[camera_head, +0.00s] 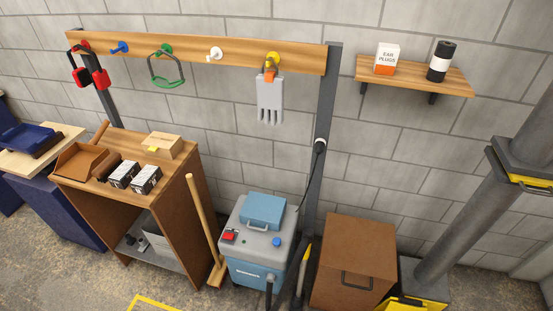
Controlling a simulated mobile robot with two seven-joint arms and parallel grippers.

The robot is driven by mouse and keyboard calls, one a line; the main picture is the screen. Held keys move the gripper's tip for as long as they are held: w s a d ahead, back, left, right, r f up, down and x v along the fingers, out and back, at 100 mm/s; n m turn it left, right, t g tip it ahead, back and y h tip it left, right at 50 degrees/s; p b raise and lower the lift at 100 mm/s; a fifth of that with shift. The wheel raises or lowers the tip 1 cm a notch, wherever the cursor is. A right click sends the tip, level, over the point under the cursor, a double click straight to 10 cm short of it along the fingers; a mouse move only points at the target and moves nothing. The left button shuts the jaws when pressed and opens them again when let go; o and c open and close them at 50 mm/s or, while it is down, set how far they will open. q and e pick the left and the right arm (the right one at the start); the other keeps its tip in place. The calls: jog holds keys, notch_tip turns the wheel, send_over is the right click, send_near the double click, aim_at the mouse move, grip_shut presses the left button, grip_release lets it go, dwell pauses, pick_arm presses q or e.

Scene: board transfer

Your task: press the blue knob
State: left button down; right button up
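A small blue knob (276,241) sits on the grey top of a light blue machine (253,275) on the floor, near the top's right side. A red switch (229,235) is on the same top at the left. A blue lidded box (262,211) with a handle is at the back of the top. Nothing covers the knob from this view. A separate blue peg (120,47) is on the wooden wall rail. Neither of my grippers shows in this view.
A wooden cabinet (178,205) stands left of the machine, with a broom (203,225) between them. A brown box (356,255) stands to the right. A dark post (322,150) with a cable rises behind. Grey pipework (463,235) stands at the far right.

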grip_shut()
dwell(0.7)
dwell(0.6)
